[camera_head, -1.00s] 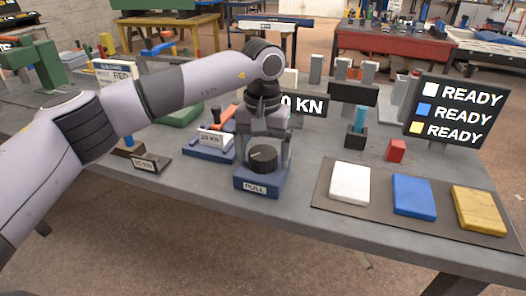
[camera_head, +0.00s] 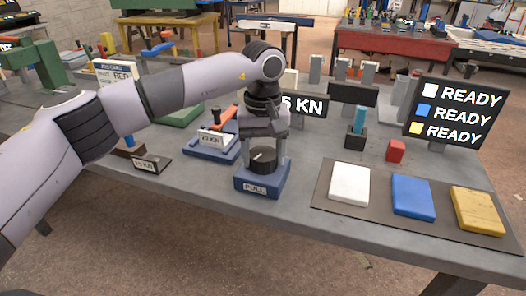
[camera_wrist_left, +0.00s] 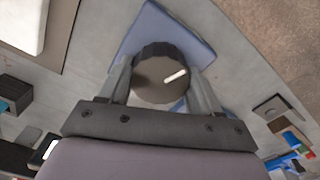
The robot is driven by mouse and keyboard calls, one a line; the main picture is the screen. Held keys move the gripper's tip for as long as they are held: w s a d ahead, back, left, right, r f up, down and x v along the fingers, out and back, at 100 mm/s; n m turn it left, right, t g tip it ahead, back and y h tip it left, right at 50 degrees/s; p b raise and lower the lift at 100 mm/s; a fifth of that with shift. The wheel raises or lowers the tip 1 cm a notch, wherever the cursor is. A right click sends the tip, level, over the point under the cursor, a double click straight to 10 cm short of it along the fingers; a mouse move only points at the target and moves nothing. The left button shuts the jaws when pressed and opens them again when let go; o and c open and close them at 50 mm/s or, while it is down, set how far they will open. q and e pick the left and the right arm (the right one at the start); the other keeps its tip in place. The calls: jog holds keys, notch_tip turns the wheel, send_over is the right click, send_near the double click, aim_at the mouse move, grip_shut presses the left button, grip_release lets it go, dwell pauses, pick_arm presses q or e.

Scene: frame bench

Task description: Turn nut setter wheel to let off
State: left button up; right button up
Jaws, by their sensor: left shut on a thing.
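The setter wheel, a dark round knob (camera_head: 263,160) with a white pointer mark, sits on a blue base (camera_head: 262,181) labelled PULL. It also shows in the left wrist view (camera_wrist_left: 164,76), with its mark pointing up and right there. My left gripper (camera_head: 265,155) comes down from above and is shut on the wheel, one finger on each side. A black display (camera_head: 303,104) behind my gripper reads "5 KN" in its visible part; its left part is hidden by my wrist. My right gripper is not in view.
A second blue base (camera_head: 212,147) with a KN label and a red-orange handle stands left of the wheel. A small label plate (camera_head: 151,163) lies further left. White, blue and yellow pads (camera_head: 413,196) lie at the right, under a board (camera_head: 459,112) showing READY three times.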

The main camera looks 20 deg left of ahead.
pick_arm(q)
jog(key=n, duration=0.4)
jog(key=shift+n, duration=0.3)
jog(key=n, duration=0.5)
jog(key=shift+p, duration=0.3)
jog(key=n, duration=1)
jog(key=shift+r, duration=0.1)
jog(key=n, duration=1.5)
jog(key=shift+n, duration=2.7)
